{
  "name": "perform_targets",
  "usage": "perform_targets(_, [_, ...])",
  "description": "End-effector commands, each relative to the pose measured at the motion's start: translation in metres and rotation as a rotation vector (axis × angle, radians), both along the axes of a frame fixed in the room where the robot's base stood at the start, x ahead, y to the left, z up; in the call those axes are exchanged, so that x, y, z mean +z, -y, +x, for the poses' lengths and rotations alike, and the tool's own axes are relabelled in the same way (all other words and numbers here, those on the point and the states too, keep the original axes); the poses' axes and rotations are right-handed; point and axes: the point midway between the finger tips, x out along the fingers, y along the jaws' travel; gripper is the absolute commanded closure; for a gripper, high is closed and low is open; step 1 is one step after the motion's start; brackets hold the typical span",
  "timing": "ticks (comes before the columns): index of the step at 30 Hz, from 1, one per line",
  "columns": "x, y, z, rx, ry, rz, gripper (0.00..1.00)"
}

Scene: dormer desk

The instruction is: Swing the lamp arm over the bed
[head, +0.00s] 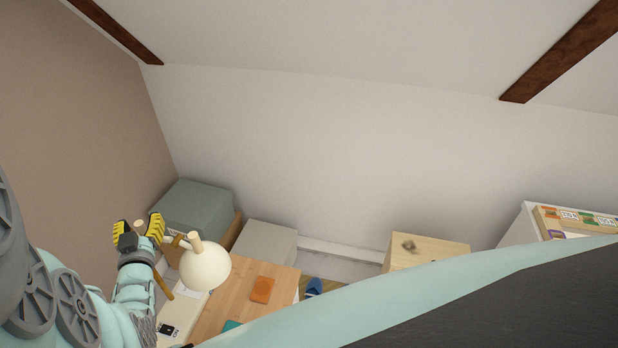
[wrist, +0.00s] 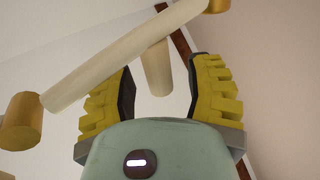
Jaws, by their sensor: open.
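The desk lamp has a round cream shade (head: 205,267) over the left of the desk in the head view. In the wrist view its cream lamp arm (wrist: 110,62) runs slantwise from lower left to upper right, with brass joints (wrist: 20,121) at its ends. A short cream peg (wrist: 157,68) shows between my fingers. My gripper (head: 139,229) is left of the shade, its yellow fingers pointing up. In the wrist view my gripper (wrist: 163,85) is open, with a gap on both sides of the peg. I cannot make out the bed.
The wooden desk (head: 232,299) holds an orange item (head: 262,289). A grey-green box (head: 195,208) stands behind my gripper. A pale wooden box (head: 430,249) and a white shelf (head: 515,230) are farther right. The sloped ceiling has dark beams (head: 560,52).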

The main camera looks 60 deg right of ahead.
Motion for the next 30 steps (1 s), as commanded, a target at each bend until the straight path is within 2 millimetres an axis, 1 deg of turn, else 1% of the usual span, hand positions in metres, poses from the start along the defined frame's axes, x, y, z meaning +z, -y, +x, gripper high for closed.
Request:
perform_targets(7, [-0.0002, -0.0008, 0.0003, 0.002, -0.001, 0.001, 0.48])
perform_targets(8, [-0.0003, -0.0008, 0.0003, 0.002, -0.001, 0.001, 0.45])
perform_targets(24, [-0.0003, -0.0006, 0.0002, 0.001, -0.001, 0.001, 1.00])
perform_targets(30, [-0.0003, -0.0006, 0.0002, 0.001, -0.001, 0.001, 1.00])
